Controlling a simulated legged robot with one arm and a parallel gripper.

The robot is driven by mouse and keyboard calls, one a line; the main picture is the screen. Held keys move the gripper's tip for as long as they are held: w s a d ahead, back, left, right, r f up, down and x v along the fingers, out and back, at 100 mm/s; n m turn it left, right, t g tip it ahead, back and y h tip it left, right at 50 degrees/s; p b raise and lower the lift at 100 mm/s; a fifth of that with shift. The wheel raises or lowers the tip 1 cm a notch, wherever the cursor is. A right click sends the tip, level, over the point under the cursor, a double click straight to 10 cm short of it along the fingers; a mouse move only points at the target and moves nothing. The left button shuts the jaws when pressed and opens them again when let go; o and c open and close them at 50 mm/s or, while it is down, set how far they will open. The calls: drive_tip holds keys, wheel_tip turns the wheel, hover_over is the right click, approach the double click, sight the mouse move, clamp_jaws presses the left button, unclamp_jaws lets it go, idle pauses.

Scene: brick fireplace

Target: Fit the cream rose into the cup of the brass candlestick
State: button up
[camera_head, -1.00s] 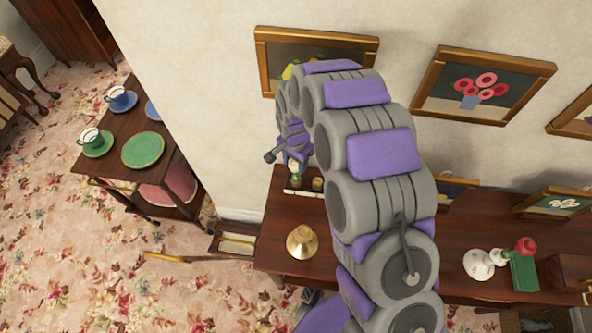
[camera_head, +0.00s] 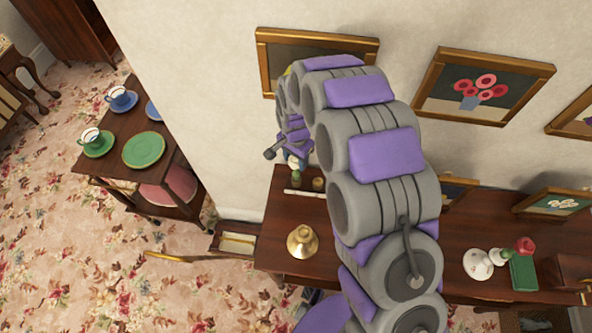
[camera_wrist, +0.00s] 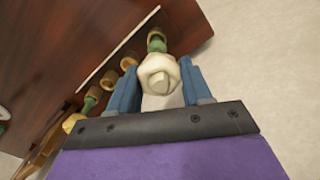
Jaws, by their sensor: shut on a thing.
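The cream rose (camera_wrist: 158,73) sits between the two blue fingers of my gripper (camera_wrist: 160,84) in the wrist view, and they are shut on it. Its pale bloom faces the camera. In the head view my gripper (camera_head: 296,156) is small and partly behind my arm, above the back left of the table. The brass candlestick (camera_head: 303,241) stands upright near the table's left front, apart from the gripper and nearer the camera. I cannot clearly make out its cup.
A pale strip with small brass holders (camera_wrist: 128,63) and green pieces lies below the gripper. The dark table (camera_head: 278,215) meets the wall behind. A white vase (camera_head: 478,263), red rose (camera_head: 525,246) and green box (camera_head: 523,273) stand at right. Framed pictures (camera_head: 484,86) hang behind the arm.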

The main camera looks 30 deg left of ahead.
drive_tip(key=shift+r, duration=0.2)
drive_tip(key=shift+r, duration=0.75)
